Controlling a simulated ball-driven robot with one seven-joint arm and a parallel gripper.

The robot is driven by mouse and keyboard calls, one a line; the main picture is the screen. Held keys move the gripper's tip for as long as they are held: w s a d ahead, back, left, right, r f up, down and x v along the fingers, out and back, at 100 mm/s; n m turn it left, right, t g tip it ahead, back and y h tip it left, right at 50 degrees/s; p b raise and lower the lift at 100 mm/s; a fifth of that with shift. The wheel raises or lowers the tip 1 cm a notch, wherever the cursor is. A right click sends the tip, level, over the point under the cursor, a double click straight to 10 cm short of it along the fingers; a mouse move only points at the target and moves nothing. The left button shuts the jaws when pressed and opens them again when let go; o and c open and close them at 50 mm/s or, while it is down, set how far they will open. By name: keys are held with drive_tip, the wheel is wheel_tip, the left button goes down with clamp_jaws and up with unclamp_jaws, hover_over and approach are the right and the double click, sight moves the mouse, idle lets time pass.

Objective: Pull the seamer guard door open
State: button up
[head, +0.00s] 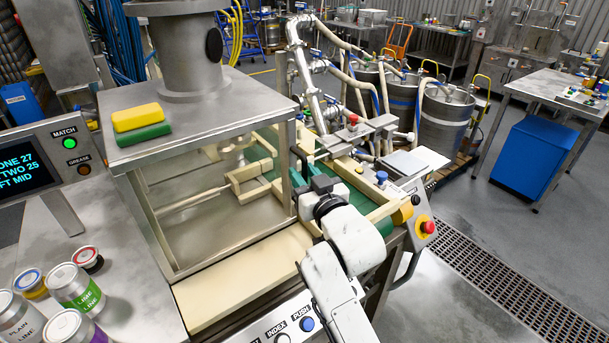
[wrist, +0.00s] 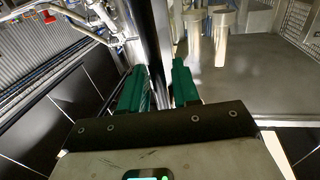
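The seamer guard is a metal-framed enclosure with clear sides under a steel top (head: 205,112). Its front right upright (head: 287,165) stands just left of my gripper (head: 312,180) in the head view. The guard door looks closed, though its clear panel is hard to make out. In the wrist view, my gripper (wrist: 158,85) has one green finger on each side of a shiny upright metal bar (wrist: 152,40). Whether the fingers press on the bar or only stand around it cannot be told. The bar's lower part is hidden by the gripper body.
Yellow and green blocks (head: 138,120) lie on the steel top. Several cans (head: 75,285) stand at the lower left by the display (head: 25,170). A red emergency button (head: 428,227) is right of my arm. The floor at the right is open.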

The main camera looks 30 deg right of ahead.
clamp_jaws()
drive_tip(key=shift+s, duration=0.1)
idle(0.3)
